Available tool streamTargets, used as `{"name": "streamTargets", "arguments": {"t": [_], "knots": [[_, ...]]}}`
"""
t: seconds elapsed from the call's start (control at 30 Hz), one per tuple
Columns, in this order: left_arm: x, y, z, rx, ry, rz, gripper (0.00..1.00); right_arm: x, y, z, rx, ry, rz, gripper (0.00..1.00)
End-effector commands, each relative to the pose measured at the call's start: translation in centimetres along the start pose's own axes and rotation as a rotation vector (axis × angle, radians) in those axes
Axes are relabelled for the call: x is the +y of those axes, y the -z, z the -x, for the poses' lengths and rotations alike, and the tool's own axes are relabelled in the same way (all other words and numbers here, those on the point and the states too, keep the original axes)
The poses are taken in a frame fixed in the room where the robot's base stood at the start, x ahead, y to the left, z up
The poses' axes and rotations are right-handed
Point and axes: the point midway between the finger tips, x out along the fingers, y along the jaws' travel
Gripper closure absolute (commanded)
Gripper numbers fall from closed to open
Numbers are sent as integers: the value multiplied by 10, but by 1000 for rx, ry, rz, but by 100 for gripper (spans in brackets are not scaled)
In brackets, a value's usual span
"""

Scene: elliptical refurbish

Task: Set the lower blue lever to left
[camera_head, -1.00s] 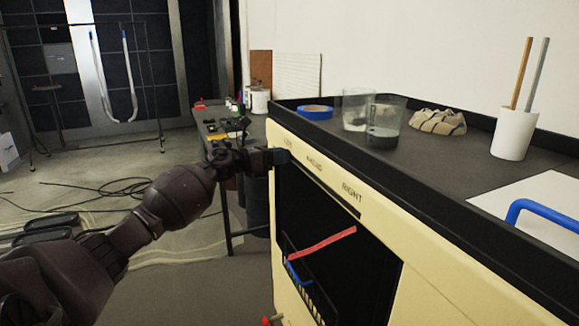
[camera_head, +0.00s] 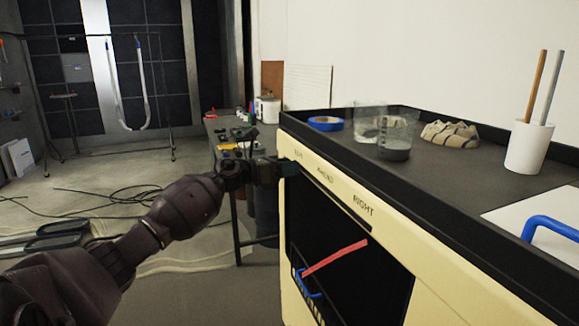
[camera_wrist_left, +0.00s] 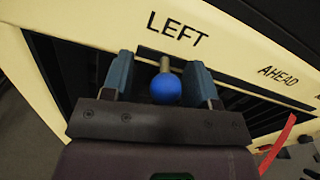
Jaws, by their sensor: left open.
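A blue ball knob (camera_wrist_left: 165,88) on a short metal rod sits just below the word LEFT, by the slot in the cream panel (camera_wrist_left: 235,50). My left gripper (camera_wrist_left: 160,76) is open, with one finger on each side of the knob and rod. Whether the fingers touch them is unclear. In the head view, my left gripper (camera_head: 287,168) is at the panel's upper left corner and hides the knob. A red bar (camera_head: 336,258) and a blue bent piece (camera_head: 309,286) show lower down in the dark opening. My right gripper is not in view.
Above the panel is a dark tray top (camera_head: 420,175) with a raised rim, holding blue tape (camera_head: 326,124), clear beakers (camera_head: 396,140) and a white cup (camera_head: 528,147) with sticks. A cluttered table (camera_head: 232,138) stands behind my gripper. Cables lie on the open floor at left.

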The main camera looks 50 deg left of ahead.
Motion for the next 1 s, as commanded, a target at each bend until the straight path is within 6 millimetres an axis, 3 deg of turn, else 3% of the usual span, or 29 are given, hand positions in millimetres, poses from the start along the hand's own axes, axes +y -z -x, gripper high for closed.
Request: {"name": "streamTargets", "arguments": {"t": [0.6, 1.0], "knots": [[0, -3, 90, -3, -1, -2, 46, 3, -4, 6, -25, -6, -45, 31], [0, -1, 101, -1, -2, -2, 46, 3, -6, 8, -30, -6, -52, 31]]}}
